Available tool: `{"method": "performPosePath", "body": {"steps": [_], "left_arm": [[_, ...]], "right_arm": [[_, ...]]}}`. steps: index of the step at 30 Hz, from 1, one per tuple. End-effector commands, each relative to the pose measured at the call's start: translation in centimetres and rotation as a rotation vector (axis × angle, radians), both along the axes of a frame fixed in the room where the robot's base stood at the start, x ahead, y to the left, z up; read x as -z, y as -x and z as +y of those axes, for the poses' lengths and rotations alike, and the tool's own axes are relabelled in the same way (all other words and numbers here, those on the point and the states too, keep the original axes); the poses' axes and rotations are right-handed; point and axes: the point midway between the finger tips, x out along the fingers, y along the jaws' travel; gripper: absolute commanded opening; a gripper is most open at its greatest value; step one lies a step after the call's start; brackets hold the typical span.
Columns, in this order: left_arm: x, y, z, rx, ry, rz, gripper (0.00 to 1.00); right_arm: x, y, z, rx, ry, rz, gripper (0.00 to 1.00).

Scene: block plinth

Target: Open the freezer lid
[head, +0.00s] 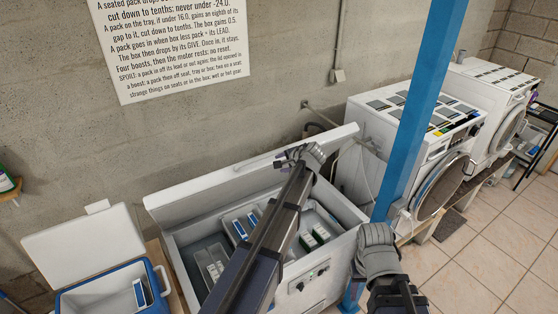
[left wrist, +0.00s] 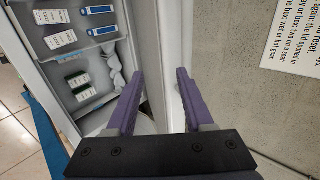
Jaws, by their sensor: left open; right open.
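The white chest freezer (head: 325,283) stands against the wall, its inside exposed. Its lid (head: 195,190) is raised and tilted back toward the wall; its upper edge faces me. My left arm reaches across the freezer, and its small gripper (head: 284,160) is at the lid's upper edge. In the left wrist view the two purple fingers of this gripper (left wrist: 158,95) are apart, with the white lid (left wrist: 152,45) showing between them; I cannot tell whether they touch it. My right arm (head: 378,245) is bent at the freezer's right front, with its gripper jaws hard to make out.
Packs (head: 308,241) lie inside the freezer. A blue cooler box (head: 110,292) with its lid up stands at the left. A blue post (head: 418,100) rises at the right, before a white washing machine (head: 375,135). Tiled floor (head: 490,255) is clear at lower right.

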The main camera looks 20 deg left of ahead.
Motion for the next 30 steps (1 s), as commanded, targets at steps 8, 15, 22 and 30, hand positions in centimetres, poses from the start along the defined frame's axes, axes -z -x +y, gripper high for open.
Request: {"method": "performPosePath", "body": {"steps": [8, 15, 22, 30], "left_arm": [[0.1, 0.0, 0.0, -0.003, 0.001, -0.004, 0.44], [-0.6, 0.2, 2.2, -0.19, 0.055, -0.243, 0.17], [-2.6, 0.6, 5.4, -0.453, 0.194, -0.704, 0.0], [-4.9, 1.0, 7.6, -0.624, 0.412, -1.177, 0.0]], "right_arm": [[0.1, 0.0, 0.0, 0.0, 0.0, 0.0, 0.5], [1.2, 0.0, 0.0, -0.005, 0.001, 0.0, 0.5], [2.7, 0.0, 0.0, -0.015, 0.001, 0.0, 0.5], [4.1, -0.1, 0.0, -0.024, 0.002, 0.001, 0.5]]}}
